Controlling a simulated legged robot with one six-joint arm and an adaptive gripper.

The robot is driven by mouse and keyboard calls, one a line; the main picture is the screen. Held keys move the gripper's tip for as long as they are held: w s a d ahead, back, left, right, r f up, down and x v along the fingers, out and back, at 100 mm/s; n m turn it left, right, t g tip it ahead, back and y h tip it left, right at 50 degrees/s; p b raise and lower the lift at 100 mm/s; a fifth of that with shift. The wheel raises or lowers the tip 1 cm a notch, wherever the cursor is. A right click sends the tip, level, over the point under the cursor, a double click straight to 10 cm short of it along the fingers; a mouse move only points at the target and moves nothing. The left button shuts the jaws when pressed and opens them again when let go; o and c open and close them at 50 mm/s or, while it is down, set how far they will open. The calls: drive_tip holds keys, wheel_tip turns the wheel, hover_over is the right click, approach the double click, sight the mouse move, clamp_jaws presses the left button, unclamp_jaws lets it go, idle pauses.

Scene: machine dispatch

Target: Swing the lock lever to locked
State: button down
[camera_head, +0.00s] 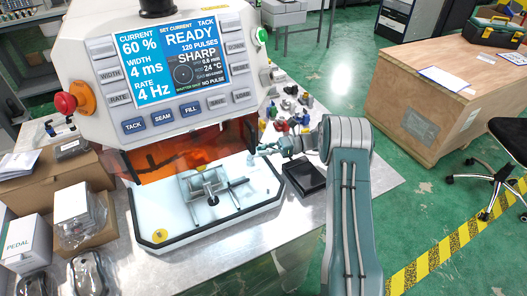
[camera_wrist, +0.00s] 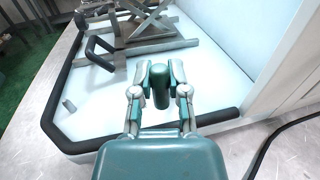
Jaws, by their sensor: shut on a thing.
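A grey metal fixture (camera_head: 203,183) with crossed bars and rods stands on the machine's white work bed (camera_head: 165,226). It also shows at the top of the wrist view (camera_wrist: 150,25), with a black bent bar (camera_wrist: 98,55) on its left side. My gripper (camera_head: 256,150) is at the right side of the bed. In the wrist view, my gripper (camera_wrist: 160,82) is shut on a dark teal rounded piece (camera_wrist: 160,92). I cannot tell whether this piece is part of the lock lever. No lever is clearly marked as such, and its locked state cannot be read.
The machine's display (camera_head: 170,60) reads READY. A red button (camera_head: 65,103) is at its left. A black tray (camera_head: 304,180) and several small parts (camera_head: 290,112) lie right of the bed. Boxes (camera_head: 75,210) crowd the left. A black rim (camera_wrist: 85,146) edges the bed.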

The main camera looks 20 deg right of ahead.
drive_tip(key=shift+w+g, duration=0.1)
drive_tip(key=shift+g, duration=0.3)
drive_tip(key=c, duration=0.6)
unclamp_jaws()
drive_tip(key=shift+d, duration=0.1)
drive_tip(key=d, duration=1.2)
drive_tip(key=shift+w, duration=0.15)
